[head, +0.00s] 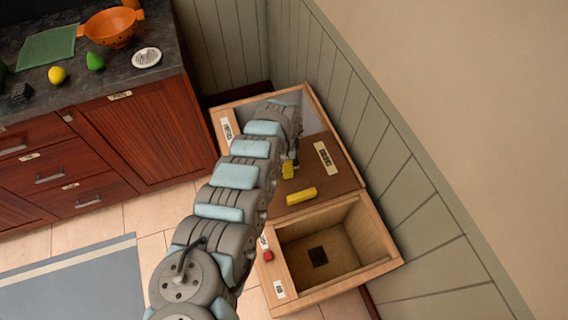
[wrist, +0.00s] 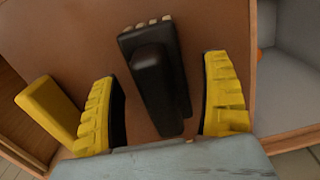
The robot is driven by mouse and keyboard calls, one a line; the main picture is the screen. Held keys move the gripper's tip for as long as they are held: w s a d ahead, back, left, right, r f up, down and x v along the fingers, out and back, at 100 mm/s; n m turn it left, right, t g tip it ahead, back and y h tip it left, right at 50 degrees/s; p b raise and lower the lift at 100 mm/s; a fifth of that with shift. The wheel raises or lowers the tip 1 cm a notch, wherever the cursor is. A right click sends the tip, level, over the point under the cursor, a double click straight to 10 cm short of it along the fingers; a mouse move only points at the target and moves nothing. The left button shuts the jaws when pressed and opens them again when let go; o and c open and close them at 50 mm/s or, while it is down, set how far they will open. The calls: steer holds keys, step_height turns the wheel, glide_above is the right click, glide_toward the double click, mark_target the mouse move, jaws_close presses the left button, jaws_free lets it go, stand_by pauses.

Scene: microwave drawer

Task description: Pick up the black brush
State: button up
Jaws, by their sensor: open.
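The black brush (wrist: 158,75) lies on the brown top of the wooden box in the wrist view, its pale bristle end toward the top. My gripper (wrist: 162,90) is open, with one yellow finger on each side of the brush. There is a gap between the brush and both fingers. In the head view a yellow finger of my gripper (head: 288,169) shows over the brown top, and my arm hides the brush there.
A yellow block (head: 301,196) lies on the brown top (head: 335,181), left of my gripper in the wrist view (wrist: 48,108). An open compartment (head: 330,245) is in front. A red item (head: 268,255) sits by its edge. The counter (head: 120,75) holds an orange colander (head: 112,28).

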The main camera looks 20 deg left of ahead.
steer(key=shift+c, duration=0.4)
steer(key=c, duration=1.2)
steer(key=shift+r, duration=0.45)
steer(key=r, duration=0.1)
steer(key=r+p, duration=0.2)
steer(key=r, duration=0.1)
steer(key=shift+s+d, duration=0.15)
steer(key=shift+s, duration=0.2)
steer(key=shift+s+d+r+p, duration=1.1)
steer(key=shift+s+r+p, duration=0.3)
steer(key=shift+s+p, duration=0.7)
steer(key=shift+s+d+r+p, duration=1.25)
steer(key=shift+s+p, duration=0.4)
steer(key=shift+p, duration=0.85)
steer(key=shift+s+d+r+p, duration=1)
steer(key=shift+s+r+p, duration=0.7)
steer(key=shift+p, duration=0.6)
